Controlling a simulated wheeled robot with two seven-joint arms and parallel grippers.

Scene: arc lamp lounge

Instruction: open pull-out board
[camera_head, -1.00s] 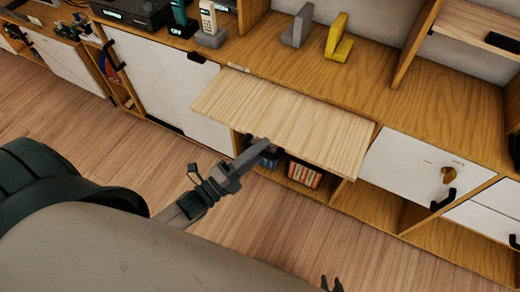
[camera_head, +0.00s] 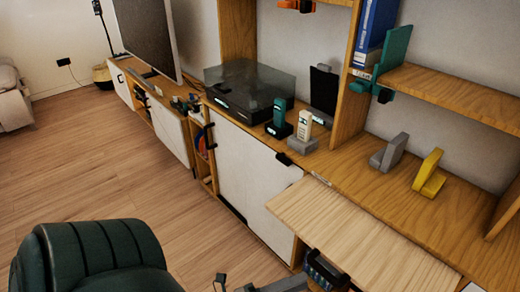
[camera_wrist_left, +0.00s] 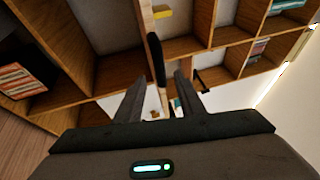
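The pull-out board (camera_head: 345,232) is a pale wood panel standing out from the cabinet front, below the counter top, in the head view. Its near right part is cut off by the picture's bottom edge. My left gripper (camera_head: 318,272) is low in the head view, by the board's front edge and partly cut off. In the left wrist view my left gripper (camera_wrist_left: 158,92) has its two fingers apart, with a dark bar (camera_wrist_left: 156,58) in line with the gap. I cannot tell whether they touch it. My right gripper is out of view.
The counter carries a turntable (camera_head: 248,88), handsets on stands (camera_head: 305,128), a grey bookend (camera_head: 389,153) and a yellow bookend (camera_head: 429,174). A white cabinet door (camera_head: 245,175) is left of the board. A green chair (camera_head: 95,258) stands lower left; the floor (camera_head: 110,165) beyond is open.

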